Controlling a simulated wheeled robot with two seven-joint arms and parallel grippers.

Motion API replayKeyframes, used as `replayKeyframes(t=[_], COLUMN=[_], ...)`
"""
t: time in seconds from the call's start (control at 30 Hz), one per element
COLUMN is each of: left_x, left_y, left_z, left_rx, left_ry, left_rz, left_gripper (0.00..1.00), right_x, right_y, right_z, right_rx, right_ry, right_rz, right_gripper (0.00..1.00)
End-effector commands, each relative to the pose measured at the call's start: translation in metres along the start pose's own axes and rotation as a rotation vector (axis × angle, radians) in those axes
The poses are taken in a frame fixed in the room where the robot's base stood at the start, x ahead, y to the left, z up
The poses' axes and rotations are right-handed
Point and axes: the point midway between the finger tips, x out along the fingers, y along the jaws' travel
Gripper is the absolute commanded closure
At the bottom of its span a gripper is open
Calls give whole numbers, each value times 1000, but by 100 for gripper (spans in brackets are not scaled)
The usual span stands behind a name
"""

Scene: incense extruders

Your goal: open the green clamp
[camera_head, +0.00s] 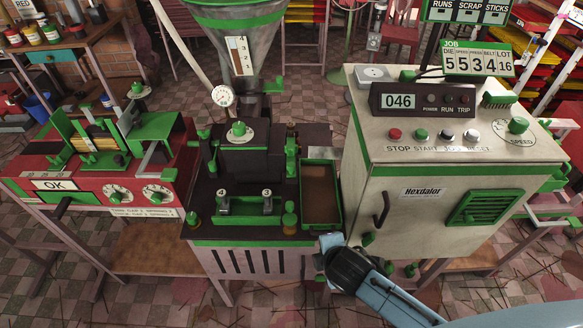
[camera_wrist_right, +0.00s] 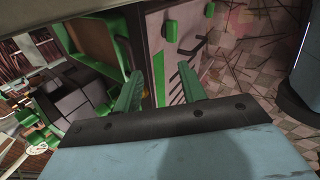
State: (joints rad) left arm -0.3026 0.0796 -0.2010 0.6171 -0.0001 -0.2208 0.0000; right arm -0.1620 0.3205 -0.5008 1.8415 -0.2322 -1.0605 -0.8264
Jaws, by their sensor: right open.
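The extruder (camera_head: 245,190) stands in the middle of the head view, with a black block (camera_head: 250,160) on its deck. Several green parts sit on it: a green-topped block with a knob (camera_head: 239,130), a green side fitting (camera_head: 290,147) and a green rack (camera_head: 245,207) with tags 4 and 3. I cannot tell which part is the clamp. My right gripper (camera_head: 328,243) is in front of the extruder's front right corner. In the right wrist view its green ribbed fingers (camera_wrist_right: 158,92) are apart, with nothing held between them. My left gripper is out of view.
A green-edged tray (camera_head: 321,190) lies right of the block, beside the cream Hexdalor cabinet (camera_head: 440,160). A red bench machine (camera_head: 100,170) stands left. A hopper (camera_head: 238,45) and gauge (camera_head: 222,96) rise behind. Sticks litter the tiled floor (camera_head: 300,310).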

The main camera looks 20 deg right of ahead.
Motion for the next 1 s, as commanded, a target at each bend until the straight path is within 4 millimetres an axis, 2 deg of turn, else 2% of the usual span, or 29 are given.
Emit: replayKeyframes(t=[0.03, 0.1, 0.2, 0.3, 0.4, 0.53, 0.63, 0.73, 1.0], left_x=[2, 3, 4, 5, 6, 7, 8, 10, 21], left_y=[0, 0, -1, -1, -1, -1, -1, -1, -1], left_z=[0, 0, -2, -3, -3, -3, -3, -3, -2], left_rx=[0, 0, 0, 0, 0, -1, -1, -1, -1], left_ry=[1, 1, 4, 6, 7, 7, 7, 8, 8], left_rz=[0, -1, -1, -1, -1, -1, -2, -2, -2], left_gripper=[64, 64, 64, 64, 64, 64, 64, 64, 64], right_x=[-14, -34, -62, -89, -109, -125, -126, -118, -71], right_y=[32, 65, 102, 126, 140, 149, 153, 159, 186], right_z=[-6, -16, -26, -33, -37, -40, -40, -41, -45], right_rx=[-199, -474, -835, -1129, -1340, -1499, -1545, -1554, -1549], right_ry=[-7, -36, -111, -202, -285, -359, -382, -387, -386], right_rz=[81, 176, 296, 384, 439, 473, 482, 483, 481], right_gripper=[59, 59, 59, 59, 59, 59, 59, 59, 59])
